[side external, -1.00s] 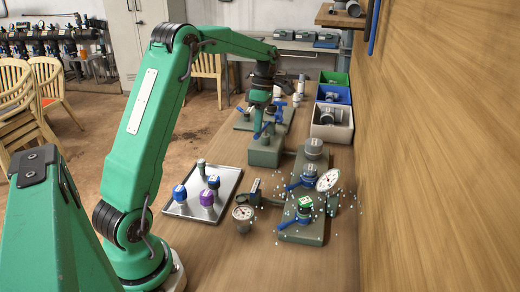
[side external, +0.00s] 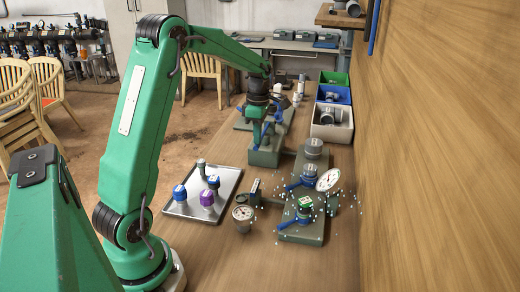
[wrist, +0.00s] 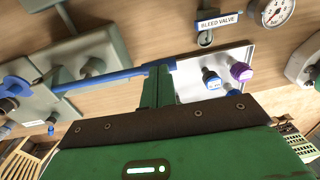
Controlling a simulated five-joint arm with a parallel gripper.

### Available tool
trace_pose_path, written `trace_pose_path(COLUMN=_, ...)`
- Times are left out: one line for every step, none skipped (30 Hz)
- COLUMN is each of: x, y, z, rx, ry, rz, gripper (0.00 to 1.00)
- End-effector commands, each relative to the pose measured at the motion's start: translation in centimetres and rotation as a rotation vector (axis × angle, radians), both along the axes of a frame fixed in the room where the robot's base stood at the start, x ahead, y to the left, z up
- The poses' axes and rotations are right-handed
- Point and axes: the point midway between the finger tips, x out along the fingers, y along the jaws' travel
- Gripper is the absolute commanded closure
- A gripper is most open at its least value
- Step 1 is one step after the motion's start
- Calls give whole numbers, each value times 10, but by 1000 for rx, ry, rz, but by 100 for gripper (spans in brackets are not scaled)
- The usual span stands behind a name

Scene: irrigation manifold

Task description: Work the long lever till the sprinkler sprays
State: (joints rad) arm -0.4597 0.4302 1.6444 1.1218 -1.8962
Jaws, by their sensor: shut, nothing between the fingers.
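The long blue lever (wrist: 105,79) runs across the wrist view from a grey valve block (wrist: 35,100) at left to my fingers. My gripper (wrist: 158,72) is shut and empty, its green fingers right at the lever's right part; whether they touch it I cannot tell. In the side view my gripper (side external: 256,137) is low over a grey-green block (side external: 265,157), with part of a blue handle (side external: 270,128) beside it. Small white drops surround a green-capped head (side external: 305,203) on the near block (side external: 300,234); their exact source is unclear.
A metal tray (side external: 177,208) holds blue- and purple-capped parts. Dial gauges (side external: 328,180) (side external: 243,213) and a short blue handle (side external: 292,187) stand near the spray. Bins (side external: 332,132) line the right wall. The wrist view shows a "BLEED VALVE" label (wrist: 219,21).

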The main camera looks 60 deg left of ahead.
Motion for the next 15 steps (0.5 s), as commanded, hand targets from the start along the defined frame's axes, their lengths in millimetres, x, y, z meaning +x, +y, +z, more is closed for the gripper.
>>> trace_pose_path(x=-2, y=-2, z=-4, rx=6, ry=-10, rz=-1, gripper=100)
trace_pose_path(x=-2, y=-2, z=-6, rx=10, ry=-18, rz=-1, gripper=100)
trace_pose_path(x=-3, y=-3, z=-10, rx=13, ry=-28, rz=0, gripper=100)
trace_pose_path(x=-3, y=-3, z=-13, rx=16, ry=-32, rz=0, gripper=100)
trace_pose_path(x=-3, y=-4, z=-16, rx=18, ry=-36, rz=0, gripper=100)
trace_pose_path(x=-4, y=-4, z=-21, rx=18, ry=-38, rz=0, gripper=100)
trace_pose_path(x=-4, y=-5, z=-24, rx=20, ry=-40, rz=0, gripper=100)
trace_pose_path(x=-5, y=-5, z=-27, rx=20, ry=-40, rz=0, gripper=100)
trace_pose_path(x=-5, y=-5, z=-30, rx=19, ry=-39, rz=-1, gripper=100)
trace_pose_path(x=-5, y=-6, z=-32, rx=19, ry=-39, rz=-1, gripper=100)
trace_pose_path(x=-5, y=-6, z=-33, rx=19, ry=-39, rz=-1, gripper=100)
trace_pose_path(x=-6, y=-6, z=-34, rx=19, ry=-38, rz=-1, gripper=100)
trace_pose_path(x=-6, y=-6, z=-35, rx=18, ry=-37, rz=-1, gripper=100)
trace_pose_path(x=-6, y=-6, z=-35, rx=18, ry=-35, rz=-1, gripper=100)
trace_pose_path(x=-6, y=-7, z=-36, rx=17, ry=-34, rz=-2, gripper=100)
